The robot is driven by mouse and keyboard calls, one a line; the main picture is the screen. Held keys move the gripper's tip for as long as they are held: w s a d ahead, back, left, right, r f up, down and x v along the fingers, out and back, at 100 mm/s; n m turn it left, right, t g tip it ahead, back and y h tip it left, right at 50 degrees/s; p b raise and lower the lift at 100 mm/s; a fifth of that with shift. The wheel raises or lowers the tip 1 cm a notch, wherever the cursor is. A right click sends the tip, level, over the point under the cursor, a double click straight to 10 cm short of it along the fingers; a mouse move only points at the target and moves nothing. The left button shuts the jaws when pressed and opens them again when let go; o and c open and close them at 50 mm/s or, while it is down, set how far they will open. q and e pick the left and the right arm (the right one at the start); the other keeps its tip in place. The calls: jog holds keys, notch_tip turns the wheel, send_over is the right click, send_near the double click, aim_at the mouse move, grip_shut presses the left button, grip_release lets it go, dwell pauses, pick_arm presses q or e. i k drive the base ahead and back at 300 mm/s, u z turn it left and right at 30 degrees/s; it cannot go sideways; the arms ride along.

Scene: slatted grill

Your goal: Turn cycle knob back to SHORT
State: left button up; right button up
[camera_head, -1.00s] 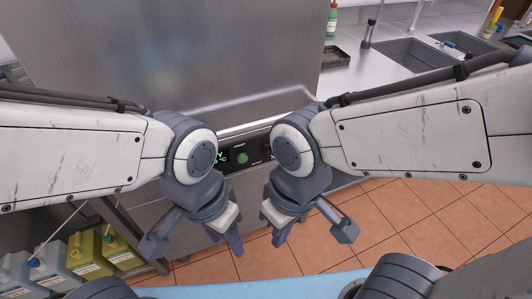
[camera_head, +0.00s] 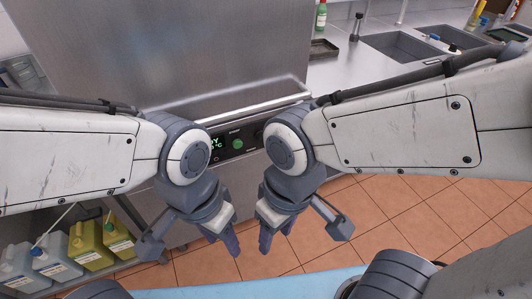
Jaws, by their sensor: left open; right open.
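The control panel (camera_head: 224,152) is a dark strip on the front of the steel machine. It carries a lit green display (camera_head: 215,144) and a round green button (camera_head: 238,143). The cycle knob cannot be made out; the right part of the panel is hidden behind my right wrist. My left gripper (camera_head: 230,240) hangs in front of and below the panel, fingers pointing down, open and empty. My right gripper (camera_head: 275,238) hangs beside it to the right, also open and empty. Neither touches the panel.
A steel hood (camera_head: 160,60) with a bar handle (camera_head: 245,108) rises above the panel. Yellow and grey jugs (camera_head: 88,245) stand on a low shelf at the lower left. A counter with sinks (camera_head: 400,47) and a green bottle (camera_head: 321,15) is at the right. The tiled floor (camera_head: 400,215) is clear.

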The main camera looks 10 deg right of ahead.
aim_at(258, 136)
jog(key=k, duration=0.25)
jog(key=z, duration=0.85)
jog(key=i, duration=0.6)
jog(key=u, duration=0.85)
